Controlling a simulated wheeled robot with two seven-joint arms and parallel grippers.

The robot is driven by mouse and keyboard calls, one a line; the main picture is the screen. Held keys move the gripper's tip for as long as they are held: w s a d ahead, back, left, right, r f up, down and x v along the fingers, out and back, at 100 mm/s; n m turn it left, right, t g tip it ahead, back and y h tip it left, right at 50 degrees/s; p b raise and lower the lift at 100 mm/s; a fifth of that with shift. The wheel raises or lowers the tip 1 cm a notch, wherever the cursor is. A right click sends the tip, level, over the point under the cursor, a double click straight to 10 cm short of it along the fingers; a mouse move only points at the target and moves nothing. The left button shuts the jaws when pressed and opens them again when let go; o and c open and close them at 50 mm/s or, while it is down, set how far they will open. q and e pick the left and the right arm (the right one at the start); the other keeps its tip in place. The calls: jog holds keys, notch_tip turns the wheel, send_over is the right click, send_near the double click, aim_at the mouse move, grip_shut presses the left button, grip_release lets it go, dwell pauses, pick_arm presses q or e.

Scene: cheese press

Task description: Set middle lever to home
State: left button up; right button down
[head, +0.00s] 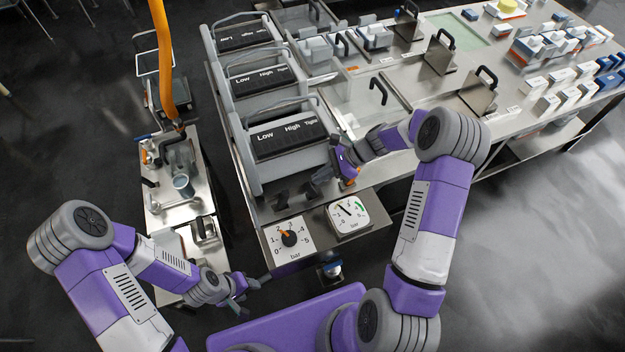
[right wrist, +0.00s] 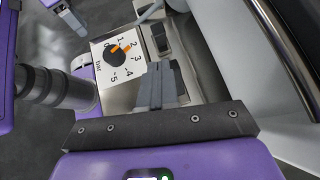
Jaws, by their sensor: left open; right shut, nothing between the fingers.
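Three grey press units stand in a row, each with a black panel marked Low, High and Tight. The middle unit's panel (head: 263,80) lies between the rear panel (head: 243,35) and the front panel (head: 290,137). A grey bar (head: 255,57) arches over the middle panel; I cannot tell clearly which part is its lever or its setting. My right gripper (head: 316,180) is shut and empty, low beside the front unit. Its closed fingers (right wrist: 157,88) show in the right wrist view. My left gripper (head: 252,284) is open and empty, left of the counter's front corner.
A bar dial with an orange-marked knob (head: 289,238) and a gauge (head: 348,216) sit at the counter's front end. A narrow side cart (head: 182,205) with a cup stands left. Black-handled plates (head: 438,55) and small boxes (head: 560,85) occupy the counter to the right.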

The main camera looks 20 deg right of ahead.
jog(key=b, duration=0.2)
send_near(283, 199)
jog(key=a+f, duration=0.1)
jog(key=f, duration=0.1)
jog(key=w+a+f, duration=0.1)
jog(key=shift+w+a+f, duration=0.15)
jog(key=shift+a+f, duration=0.05)
jog(key=shift+f, duration=0.15)
pick_arm(q)
jog(key=shift+f, duration=0.85)
jog(key=shift+p, duration=0.35)
